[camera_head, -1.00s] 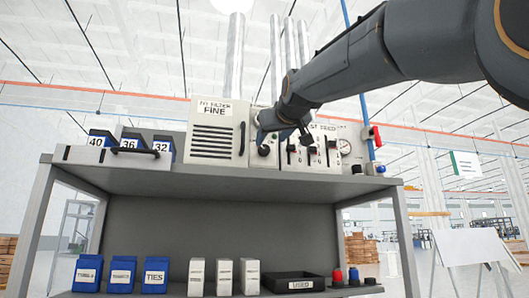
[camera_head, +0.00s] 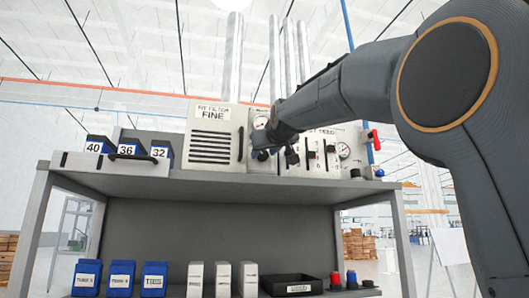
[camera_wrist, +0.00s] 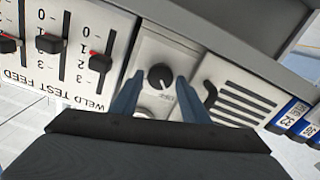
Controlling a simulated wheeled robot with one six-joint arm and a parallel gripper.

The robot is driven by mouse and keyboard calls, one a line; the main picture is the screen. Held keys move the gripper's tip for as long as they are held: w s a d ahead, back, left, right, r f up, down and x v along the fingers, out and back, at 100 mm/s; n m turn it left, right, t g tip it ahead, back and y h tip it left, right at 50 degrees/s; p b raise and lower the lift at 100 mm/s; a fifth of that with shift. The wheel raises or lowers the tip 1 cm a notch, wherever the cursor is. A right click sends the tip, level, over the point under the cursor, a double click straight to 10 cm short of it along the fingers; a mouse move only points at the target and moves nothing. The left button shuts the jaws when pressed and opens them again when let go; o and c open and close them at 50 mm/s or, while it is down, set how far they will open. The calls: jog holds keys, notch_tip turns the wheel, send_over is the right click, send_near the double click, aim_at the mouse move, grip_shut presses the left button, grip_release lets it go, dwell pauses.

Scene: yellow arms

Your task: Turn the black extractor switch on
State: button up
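The black extractor switch is a round knob (camera_wrist: 160,77) with a white pointer mark, set on a pale panel with a small label by it, partly unreadable, in the wrist view. My gripper (camera_wrist: 158,80) has two blue fingers spread apart, one on each side of the knob in the picture. I cannot tell whether the fingers touch it. Nothing is held. In the head view my gripper (camera_head: 262,143) is in front of the panel and covers part of the knob's surroundings.
The weld test feed panel (camera_wrist: 60,85) with several sliders is beside the knob. The FINE filter box (camera_head: 212,140) with a black handle is on its other side. A grey shelf (camera_head: 215,178) lies below. A gauge (camera_head: 343,150) and red valve handle (camera_head: 374,137) stand right.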

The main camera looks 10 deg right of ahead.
jog(key=c, duration=0.7)
jog(key=shift+m, duration=0.3)
jog(key=m+b, duration=0.1)
jog(key=m, duration=0.2)
jog(key=m+b, duration=0.1)
jog(key=m, duration=0.3)
jog(key=shift+d, duration=0.1)
jog(key=m, duration=0.5)
jog(key=shift+f+m+b, duration=0.1)
jog(key=shift+m+b, duration=0.2)
jog(key=shift+b, duration=0.1)
jog(key=m, duration=0.4)
jog(key=shift+d+m, duration=0.1)
jog(key=shift+m, duration=0.2)
